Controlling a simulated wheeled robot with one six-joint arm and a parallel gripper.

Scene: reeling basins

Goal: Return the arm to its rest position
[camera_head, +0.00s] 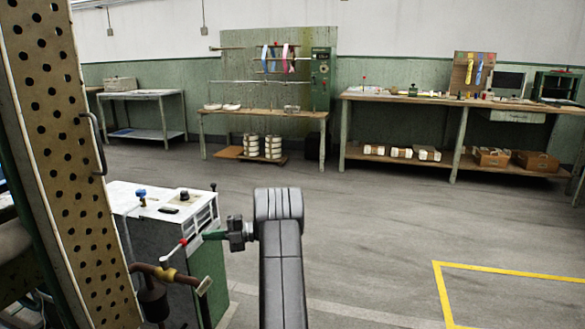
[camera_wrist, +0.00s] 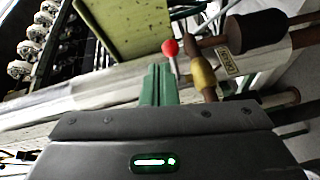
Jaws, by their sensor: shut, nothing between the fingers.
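My arm (camera_head: 282,265) rises dark grey from the bottom middle of the head view and bends left at its top. My gripper (camera_head: 207,236) points left, beside a red-tipped valve lever (camera_head: 183,242). In the wrist view its green fingers (camera_wrist: 158,78) are together, with nothing between them. The lever's red ball (camera_wrist: 169,47) shows just beyond the fingertips; I cannot tell whether they touch. The brass valve (camera_head: 166,274) sits on a brown pipe below the lever, and it also shows in the wrist view (camera_wrist: 203,76).
A perforated panel (camera_head: 72,150) with a handle stands close on the left. A white-topped cabinet (camera_head: 128,192) with knobs stands behind the pipe. Benches (camera_head: 262,112) line the far wall. The floor (camera_head: 370,230) to the right of my arm is clear, with a yellow line (camera_head: 510,271).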

